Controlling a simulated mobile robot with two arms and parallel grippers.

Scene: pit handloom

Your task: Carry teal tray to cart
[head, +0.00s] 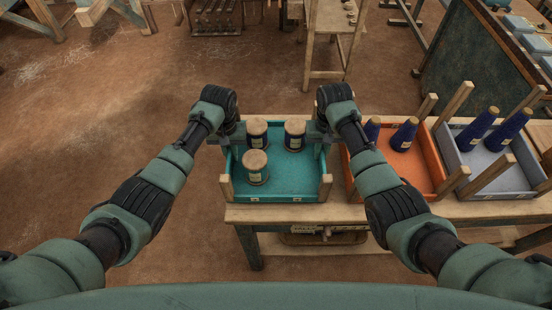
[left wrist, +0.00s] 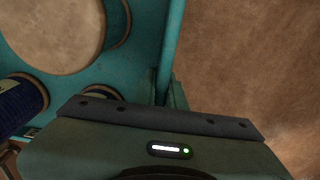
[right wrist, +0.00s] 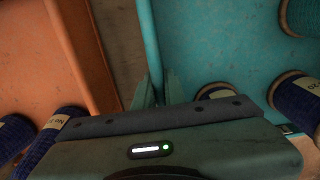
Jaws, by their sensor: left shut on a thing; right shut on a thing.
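I cannot pick out the cart with certainty.
An orange tray (head: 424,150) with blue cones stands close to the right of the teal tray, and a grey tray (head: 490,178) beyond it. A wooden stand (head: 328,74) is behind the bench. The brown floor (head: 110,100) at left is largely clear.

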